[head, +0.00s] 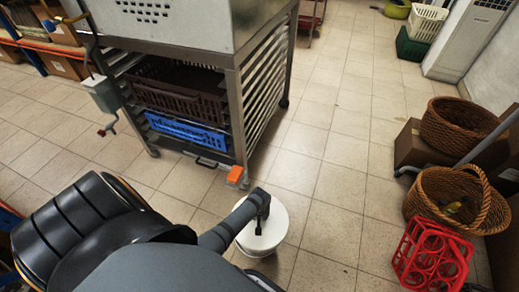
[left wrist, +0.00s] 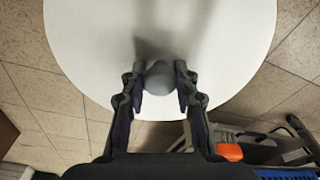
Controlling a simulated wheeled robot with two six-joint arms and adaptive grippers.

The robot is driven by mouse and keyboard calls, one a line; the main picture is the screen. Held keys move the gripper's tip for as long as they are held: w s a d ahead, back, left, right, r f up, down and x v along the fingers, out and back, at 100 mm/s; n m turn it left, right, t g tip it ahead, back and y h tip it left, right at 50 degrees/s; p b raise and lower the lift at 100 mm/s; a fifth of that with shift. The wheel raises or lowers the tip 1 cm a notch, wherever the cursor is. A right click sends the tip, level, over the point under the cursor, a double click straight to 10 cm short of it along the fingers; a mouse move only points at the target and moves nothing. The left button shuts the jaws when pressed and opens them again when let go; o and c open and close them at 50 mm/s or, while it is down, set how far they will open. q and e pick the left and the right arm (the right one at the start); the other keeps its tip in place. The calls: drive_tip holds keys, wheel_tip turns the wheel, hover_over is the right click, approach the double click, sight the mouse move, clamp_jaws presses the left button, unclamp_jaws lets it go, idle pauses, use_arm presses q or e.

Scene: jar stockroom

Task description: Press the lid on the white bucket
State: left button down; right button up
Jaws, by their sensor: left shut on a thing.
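The white round lid (head: 274,226) lies over the white bucket (head: 262,254) on the tiled floor, low in the middle of the head view. I cannot tell whether it is fully seated all round. My left gripper (left wrist: 160,72) is shut on this knob, one finger on each side. In the head view my left gripper (head: 260,222) reaches over the lid and hides part of it. My right gripper is not in view.
A metal rack (head: 235,120) with a brown crate (head: 180,88) and a blue crate (head: 188,133) stands behind the bucket. Wicker baskets (head: 455,125) and a red bottle carrier (head: 430,255) stand at the right. The floor between them is clear.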

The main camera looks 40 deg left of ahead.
use_arm(q)
drive_tip(key=c, duration=0.9)
unclamp_jaws()
drive_tip(key=shift+c, duration=0.2)
drive_tip(key=shift+o, duration=0.2)
drive_tip(key=o, duration=0.5)
drive_tip(key=shift+c, duration=0.2)
